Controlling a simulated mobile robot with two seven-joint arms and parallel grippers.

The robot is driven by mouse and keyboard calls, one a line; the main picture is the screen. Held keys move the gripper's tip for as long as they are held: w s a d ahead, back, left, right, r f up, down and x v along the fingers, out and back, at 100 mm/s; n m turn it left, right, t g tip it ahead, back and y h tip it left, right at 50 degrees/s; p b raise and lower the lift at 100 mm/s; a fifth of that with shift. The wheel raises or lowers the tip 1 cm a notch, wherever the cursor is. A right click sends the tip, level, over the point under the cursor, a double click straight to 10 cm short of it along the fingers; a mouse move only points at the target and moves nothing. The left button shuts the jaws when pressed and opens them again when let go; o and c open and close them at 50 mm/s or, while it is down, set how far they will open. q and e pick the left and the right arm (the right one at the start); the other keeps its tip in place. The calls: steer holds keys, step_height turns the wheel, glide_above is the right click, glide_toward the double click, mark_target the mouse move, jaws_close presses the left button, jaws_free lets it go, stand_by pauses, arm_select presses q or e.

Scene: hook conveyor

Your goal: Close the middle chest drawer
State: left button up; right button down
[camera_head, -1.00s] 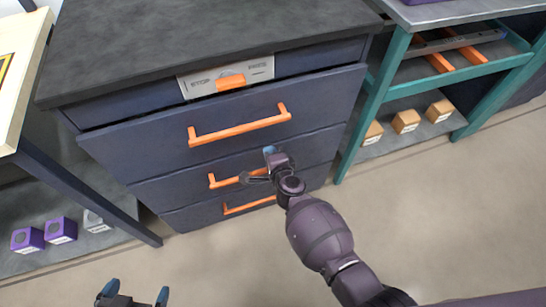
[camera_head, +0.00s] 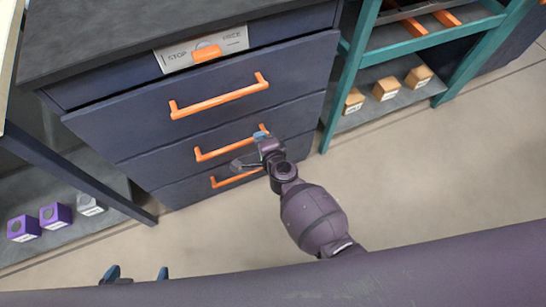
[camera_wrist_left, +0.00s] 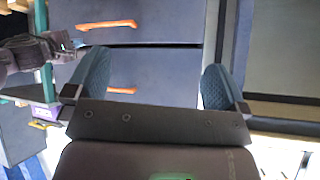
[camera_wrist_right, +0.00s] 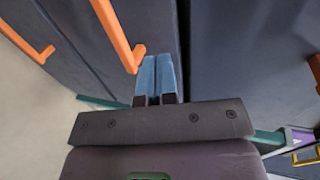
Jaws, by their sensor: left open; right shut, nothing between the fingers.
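The dark blue chest has three orange-handled drawers below a narrow top panel. The middle drawer (camera_head: 185,162) has an orange handle (camera_head: 222,147); the handle also shows in the right wrist view (camera_wrist_right: 116,32). Its front looks nearly in line with the drawer below; any small gap is hard to judge. My right gripper (camera_head: 262,135) is shut and empty, its fingertips at the drawer front beside the handle's right end. The fingers also show in the right wrist view (camera_wrist_right: 157,75); contact cannot be told. My left gripper (camera_head: 136,272) is open and empty, low in front of the chest.
The upper drawer (camera_head: 130,115) and bottom drawer (camera_head: 185,190) have their own handles. A STOP/FREE panel (camera_head: 230,42) is above. A teal shelf (camera_head: 348,85) with orange-brown boxes (camera_head: 387,88) stands right. Purple boxes (camera_head: 55,215) sit on a low shelf left. Floor in front is clear.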

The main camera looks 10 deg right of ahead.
steer(key=p+v, duration=0.2)
steer(key=v, duration=0.5)
steer(key=shift+s, duration=0.25)
